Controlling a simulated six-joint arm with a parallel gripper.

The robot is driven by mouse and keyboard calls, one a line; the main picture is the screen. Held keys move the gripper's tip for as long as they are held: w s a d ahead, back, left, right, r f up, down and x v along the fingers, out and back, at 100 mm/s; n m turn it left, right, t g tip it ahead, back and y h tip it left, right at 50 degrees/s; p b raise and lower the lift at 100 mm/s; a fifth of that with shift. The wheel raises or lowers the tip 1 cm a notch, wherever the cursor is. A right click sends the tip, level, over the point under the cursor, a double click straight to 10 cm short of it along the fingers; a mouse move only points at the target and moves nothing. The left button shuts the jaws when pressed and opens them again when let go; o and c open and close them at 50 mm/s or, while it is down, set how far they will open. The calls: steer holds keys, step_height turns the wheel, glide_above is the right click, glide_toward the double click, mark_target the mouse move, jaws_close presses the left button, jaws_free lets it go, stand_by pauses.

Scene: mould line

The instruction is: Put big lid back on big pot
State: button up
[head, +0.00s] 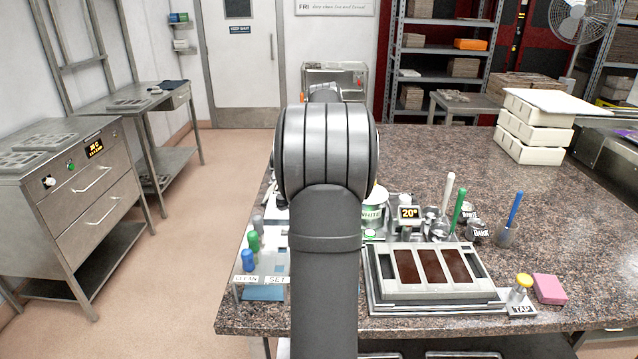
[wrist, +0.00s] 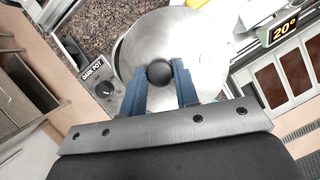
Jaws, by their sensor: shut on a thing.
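My gripper (wrist: 159,76) is shut on the black knob (wrist: 158,71) of a large round metal lid (wrist: 192,38) in the wrist view. Its blue fingers stand on both sides of the knob. The lid covers most of a round metal vessel, likely the big pot, whose edge shows at the lid's left. Beside it is a dial unit (wrist: 101,87) labelled DARK POT. I cannot tell whether the lid rests on the pot or hangs just above it. In the head view my own arm hides the gripper, lid and pot.
A WHITE-labelled container (head: 373,213) and a 20° display (head: 409,213) stand right of my arm. A tray with dark moulds (head: 432,294) lies in front of them. Small coloured bottles (head: 251,243) stand at left.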

steer(key=w+a+f, duration=0.1)
steer(key=a+f, duration=0.1)
steer(key=a, duration=0.1)
steer(key=w+a+f, duration=0.1)
steer(key=a, duration=0.1)
steer(key=shift+w+f, duration=0.25)
steer(key=shift+w, duration=0.1)
steer(key=shift+d+f, duration=0.1)
steer(key=shift+f, duration=1.8)
steer(key=shift+f, duration=0.25)
steer(key=o, duration=1.1)
steer(key=v, duration=1.2)
steer(key=shift+r, duration=0.25)
steer(key=shift+f, duration=0.1)
